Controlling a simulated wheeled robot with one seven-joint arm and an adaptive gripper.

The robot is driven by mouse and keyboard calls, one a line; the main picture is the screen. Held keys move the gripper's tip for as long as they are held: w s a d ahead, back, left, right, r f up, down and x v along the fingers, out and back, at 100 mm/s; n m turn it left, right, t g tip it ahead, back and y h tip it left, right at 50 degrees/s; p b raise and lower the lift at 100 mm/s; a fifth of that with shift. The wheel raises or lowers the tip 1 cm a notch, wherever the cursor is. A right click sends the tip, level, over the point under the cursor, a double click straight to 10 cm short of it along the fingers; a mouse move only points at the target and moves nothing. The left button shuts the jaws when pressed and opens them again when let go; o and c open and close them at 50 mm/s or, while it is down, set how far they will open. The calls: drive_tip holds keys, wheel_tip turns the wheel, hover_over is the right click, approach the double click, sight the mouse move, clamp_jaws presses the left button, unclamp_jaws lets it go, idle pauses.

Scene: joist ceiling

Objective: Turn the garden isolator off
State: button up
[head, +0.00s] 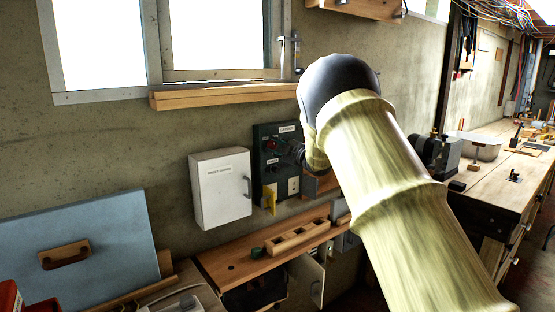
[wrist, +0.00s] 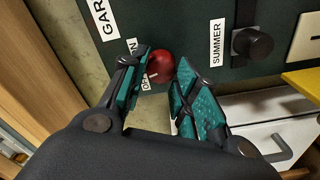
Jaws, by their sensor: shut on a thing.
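A dark green panel (head: 264,165) is fixed to the wall and carries a label reading "GARDEN". In the wrist view the panel (wrist: 200,25) shows a red knob (wrist: 161,66) with a pale mark on it. A label ending in "ON" sits beside the knob, and another label by it is partly covered. My gripper (wrist: 163,68) has its two green-padded fingers on either side of the red knob and is shut on it. In the head view my gripper (head: 297,153) is small at the panel's right side, partly hidden by my arm.
A black knob (wrist: 252,45) labelled "SUMMER" is on the same panel. A yellow piece (head: 270,203) hangs at its lower edge. A white cabinet (head: 215,190) stands close to the left. A wooden shelf (head: 225,262) with a slotted block runs below.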

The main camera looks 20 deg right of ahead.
drive_tip(key=n+b, duration=0.1)
drive_tip(key=b, duration=0.1)
drive_tip(key=n+b, duration=0.2)
drive_tip(key=shift+f, duration=0.35)
drive_tip(key=shift+r+n+b, duration=0.1)
drive_tip(key=shift+n+b, duration=1.1)
drive_tip(key=shift+b, duration=0.05)
drive_tip(key=o, duration=1)
drive_tip(key=shift+r, duration=0.1)
drive_tip(key=v, duration=1.2)
